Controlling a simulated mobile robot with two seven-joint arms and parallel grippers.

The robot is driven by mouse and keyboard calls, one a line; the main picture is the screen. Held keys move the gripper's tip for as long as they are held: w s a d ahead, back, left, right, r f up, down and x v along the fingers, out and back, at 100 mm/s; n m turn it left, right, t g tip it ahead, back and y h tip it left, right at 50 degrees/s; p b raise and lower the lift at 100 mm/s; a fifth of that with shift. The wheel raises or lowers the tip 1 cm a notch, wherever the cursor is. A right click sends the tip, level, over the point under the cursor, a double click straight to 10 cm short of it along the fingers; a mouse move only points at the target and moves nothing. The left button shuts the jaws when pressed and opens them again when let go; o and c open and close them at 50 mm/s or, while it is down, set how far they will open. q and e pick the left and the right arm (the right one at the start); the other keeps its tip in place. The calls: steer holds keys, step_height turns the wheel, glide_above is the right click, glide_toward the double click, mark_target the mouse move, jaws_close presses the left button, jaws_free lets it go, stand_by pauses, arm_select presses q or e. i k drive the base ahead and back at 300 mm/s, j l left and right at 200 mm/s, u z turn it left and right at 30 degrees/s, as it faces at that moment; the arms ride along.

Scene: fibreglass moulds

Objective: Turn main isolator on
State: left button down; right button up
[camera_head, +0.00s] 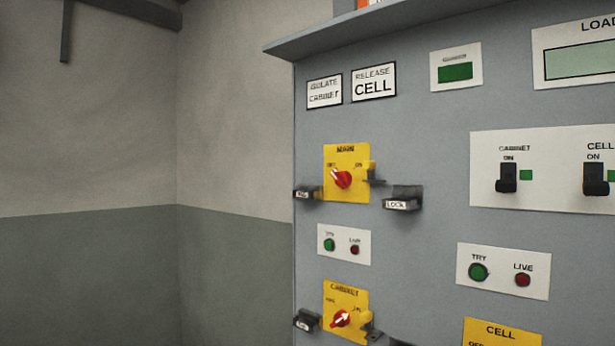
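A small yellow tab with a dark bracket (371,175) sits at the plate's right edge. A black tagged block (306,193) is at its lower left, and a black block marked LOCK (402,198) is to its right. Neither of my grippers shows in this view.
Below is a yellow CABINET isolator (345,291), its pointer toward the upper right. TRY and LIVE plates (344,245) lie between. Black CABINET (507,178) and CELL (595,179) switches stick out at right. A ledge (380,30) overhangs the panel. The space left of the panel looks clear.

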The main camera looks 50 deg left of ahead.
mark_target(343, 179)
steer(key=u, duration=1.3)
